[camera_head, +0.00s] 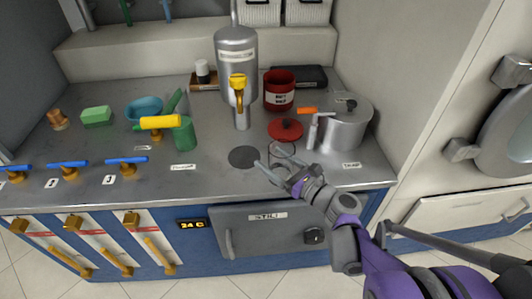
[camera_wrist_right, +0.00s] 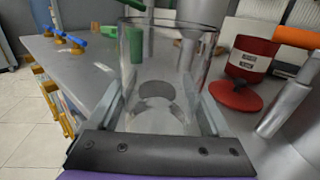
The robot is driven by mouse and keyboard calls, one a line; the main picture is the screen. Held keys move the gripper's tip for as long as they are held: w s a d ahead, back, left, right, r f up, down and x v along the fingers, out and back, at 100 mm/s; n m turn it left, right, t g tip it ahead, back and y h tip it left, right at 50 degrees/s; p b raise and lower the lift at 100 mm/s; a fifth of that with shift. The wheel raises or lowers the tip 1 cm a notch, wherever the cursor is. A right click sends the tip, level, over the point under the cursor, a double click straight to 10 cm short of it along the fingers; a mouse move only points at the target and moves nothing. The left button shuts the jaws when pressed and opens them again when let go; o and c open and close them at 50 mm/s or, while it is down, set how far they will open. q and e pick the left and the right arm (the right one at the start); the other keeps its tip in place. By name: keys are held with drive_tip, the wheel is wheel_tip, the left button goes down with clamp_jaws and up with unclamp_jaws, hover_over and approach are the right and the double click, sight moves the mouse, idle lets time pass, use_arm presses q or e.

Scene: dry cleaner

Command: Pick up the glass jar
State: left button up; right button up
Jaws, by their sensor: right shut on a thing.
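The glass jar (camera_wrist_right: 165,65) is clear and stands between the two fingers of my right gripper (camera_wrist_right: 160,112) in the right wrist view. The fingers are shut on its sides. In the head view the jar (camera_head: 283,150) is faint and see-through, at the tip of my right gripper (camera_head: 274,168). It is over the front right part of the grey counter, beside a dark round spot (camera_head: 243,157). I cannot tell whether its base touches the counter. My left gripper is not in view.
A red lid (camera_head: 285,129) lies just behind the jar, with a red pot (camera_head: 279,90) farther back. A metal pot (camera_head: 346,124) stands to the right. A metal dispenser (camera_head: 237,62) is behind.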

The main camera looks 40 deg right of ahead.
drive_tip(key=shift+s+d, duration=0.15)
drive_tip(key=shift+s, duration=1.1)
idle(0.5)
idle(0.7)
